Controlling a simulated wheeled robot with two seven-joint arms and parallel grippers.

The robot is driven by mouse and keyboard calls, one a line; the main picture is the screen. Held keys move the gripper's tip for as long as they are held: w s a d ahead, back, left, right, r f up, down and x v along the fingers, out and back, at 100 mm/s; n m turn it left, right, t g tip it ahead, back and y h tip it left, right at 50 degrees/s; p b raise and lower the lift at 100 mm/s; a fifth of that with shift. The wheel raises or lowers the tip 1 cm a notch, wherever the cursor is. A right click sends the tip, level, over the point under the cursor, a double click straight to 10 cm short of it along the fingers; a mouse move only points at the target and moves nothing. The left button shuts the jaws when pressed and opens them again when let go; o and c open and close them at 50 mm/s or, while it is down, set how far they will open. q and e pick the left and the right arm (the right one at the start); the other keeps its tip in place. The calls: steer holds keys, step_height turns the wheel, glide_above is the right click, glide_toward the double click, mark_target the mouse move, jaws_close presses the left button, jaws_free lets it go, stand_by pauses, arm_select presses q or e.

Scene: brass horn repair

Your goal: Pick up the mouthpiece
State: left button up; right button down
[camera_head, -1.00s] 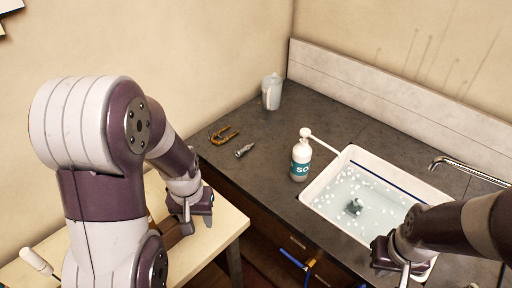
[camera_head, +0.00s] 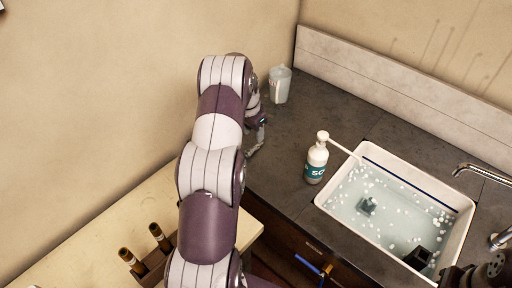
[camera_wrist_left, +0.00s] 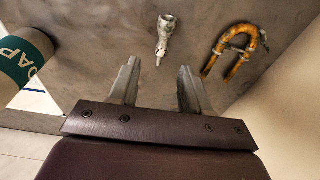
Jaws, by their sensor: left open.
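The mouthpiece (camera_wrist_left: 164,38) is a small silver piece with a wide cup end and a narrow stem. In the left wrist view it lies on the dark counter, beyond my fingertips and roughly centred between them. My left gripper (camera_wrist_left: 158,76) is open with nothing between its fingers. In the head view my left gripper (camera_head: 257,135) is low over the counter's left part, largely hidden by my arm. A silvery bit beneath it may be finger or mouthpiece; I cannot tell. Part of my right arm shows at the bottom right corner; its jaws cannot be made out.
A curved brass tube (camera_wrist_left: 238,48) lies right of the mouthpiece in the wrist view. A soap bottle (camera_head: 316,160) stands by the white basin (camera_head: 330,211) of water, which holds a small grey piece (camera_head: 367,205) and a dark block (camera_head: 418,257). A jug (camera_head: 280,85) stands behind.

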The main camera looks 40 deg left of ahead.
mark_target(255, 147)
arm_select(q)
steer(key=f, duration=0.1)
steer(key=w+f, duration=0.1)
steer(key=shift+a+f+p, duration=0.25)
steer(key=shift+f+p, duration=0.05)
steer(key=shift+f, duration=0.05)
steer(key=f+p, duration=0.1)
steer(key=f, duration=0.1)
steer(key=f+p, duration=0.1)
steer(key=f, duration=0.1)
steer(key=shift+s+d, duration=0.1)
steer(key=shift+d, duration=0.1)
steer(key=shift+f, duration=0.35)
steer(key=shift+a+f, duration=0.1)
steer(key=shift+f, duration=0.1)
steer(key=c, duration=0.9)
steer(key=shift+r, duration=0.1)
